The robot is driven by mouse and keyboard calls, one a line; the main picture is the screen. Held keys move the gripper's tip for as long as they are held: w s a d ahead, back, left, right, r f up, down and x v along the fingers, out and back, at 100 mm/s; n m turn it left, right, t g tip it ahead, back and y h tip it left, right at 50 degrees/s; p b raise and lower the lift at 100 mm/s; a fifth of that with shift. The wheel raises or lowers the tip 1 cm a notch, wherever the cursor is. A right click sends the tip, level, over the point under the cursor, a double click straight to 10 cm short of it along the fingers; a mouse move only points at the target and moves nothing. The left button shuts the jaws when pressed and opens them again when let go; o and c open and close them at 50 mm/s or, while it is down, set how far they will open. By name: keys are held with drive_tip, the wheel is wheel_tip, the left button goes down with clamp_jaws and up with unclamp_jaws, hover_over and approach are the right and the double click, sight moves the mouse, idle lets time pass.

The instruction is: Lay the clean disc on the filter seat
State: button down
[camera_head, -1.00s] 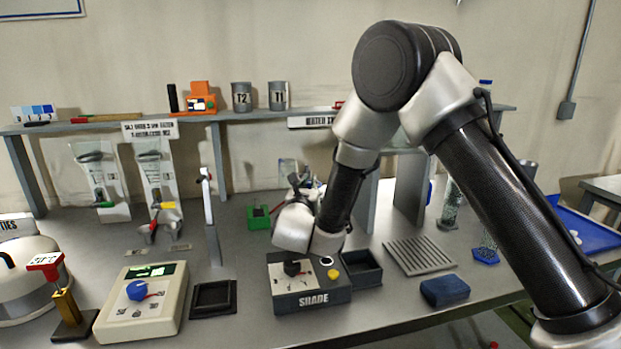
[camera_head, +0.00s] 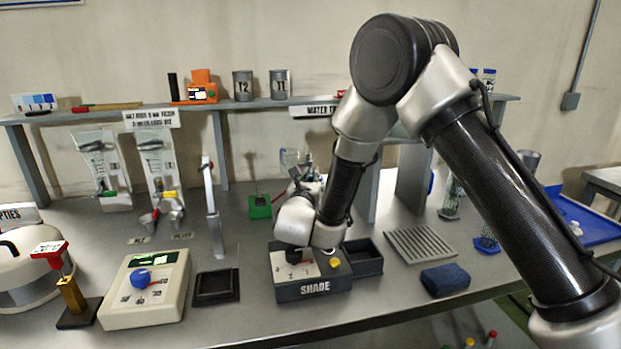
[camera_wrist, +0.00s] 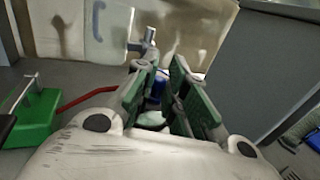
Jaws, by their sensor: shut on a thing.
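My gripper (camera_wrist: 166,98) shows in the wrist view with its two green-padded fingers close together. A pale round piece (camera_wrist: 152,119), which looks like the clean disc, shows low between the fingers, partly covered by them. A blue part (camera_wrist: 157,86) shows beyond it, near the fingertips. In the head view my gripper is mostly hidden behind my wrist, above the bench behind the SHADE box. I cannot make out the filter seat clearly; my fingers and wrist cover that area.
The SHADE box (camera_head: 312,288) and an open black tray (camera_head: 364,266) lie in front. A grey upright panel (camera_head: 413,185) stands to the right. A ribbed grey plate (camera_head: 420,245) lies farther right.

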drive_tip(key=shift+f, duration=0.1)
drive_tip(key=c, duration=1.4)
unclamp_jaws()
